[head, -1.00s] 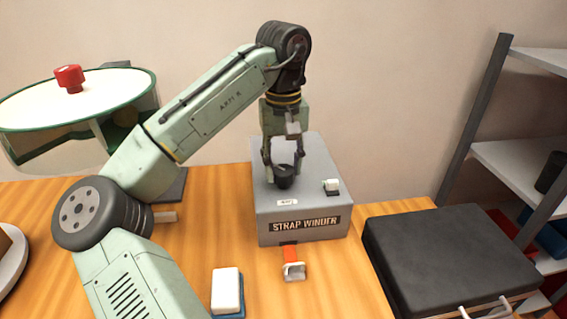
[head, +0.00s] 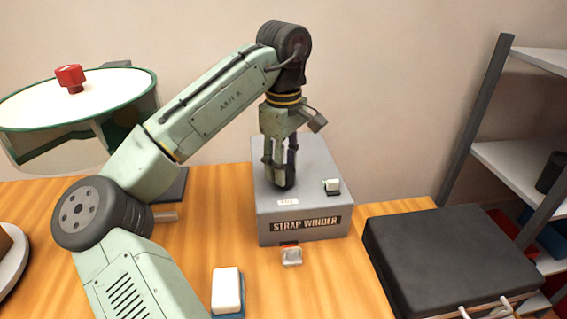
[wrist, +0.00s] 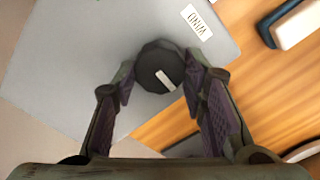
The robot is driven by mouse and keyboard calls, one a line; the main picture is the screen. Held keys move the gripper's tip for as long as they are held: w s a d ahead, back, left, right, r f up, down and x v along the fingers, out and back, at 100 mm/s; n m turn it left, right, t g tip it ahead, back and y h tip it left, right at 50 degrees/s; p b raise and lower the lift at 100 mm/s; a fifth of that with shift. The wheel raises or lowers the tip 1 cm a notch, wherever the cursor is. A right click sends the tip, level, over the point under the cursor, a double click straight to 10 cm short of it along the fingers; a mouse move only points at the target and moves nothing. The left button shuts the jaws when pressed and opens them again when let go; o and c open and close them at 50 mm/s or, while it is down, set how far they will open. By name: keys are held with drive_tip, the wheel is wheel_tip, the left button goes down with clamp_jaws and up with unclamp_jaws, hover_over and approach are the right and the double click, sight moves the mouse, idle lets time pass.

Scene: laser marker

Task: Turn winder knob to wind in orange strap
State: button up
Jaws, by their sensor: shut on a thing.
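The grey strap winder (head: 330,165) stands on the wooden bench, with its name on the front face. Its dark round knob, on the top face, shows in the wrist view (wrist: 157,62) with a pale mark on it. My gripper (head: 281,180) points down and is shut on the knob; in the wrist view its two fingers (wrist: 160,82) reach to either side of it. Fingers hide much of the knob in the head view. Only a short bit of orange strap (head: 290,246) shows at the winder's front, with a metal end piece (head: 292,257) close to the slot.
A small white switch (head: 332,185) sits on the winder's top right. A white block (head: 227,284) on a blue base lies at the front. A black case (head: 440,250) is at the right, beside a shelf rack (head: 520,160). A red-knobbed round drum (head: 110,100) stands left.

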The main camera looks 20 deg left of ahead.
idle(0.3)
drive_tip(key=o, duration=1.2)
drive_tip(key=shift+c, duration=0.2)
wheel_tip(320, 180, up, 12)
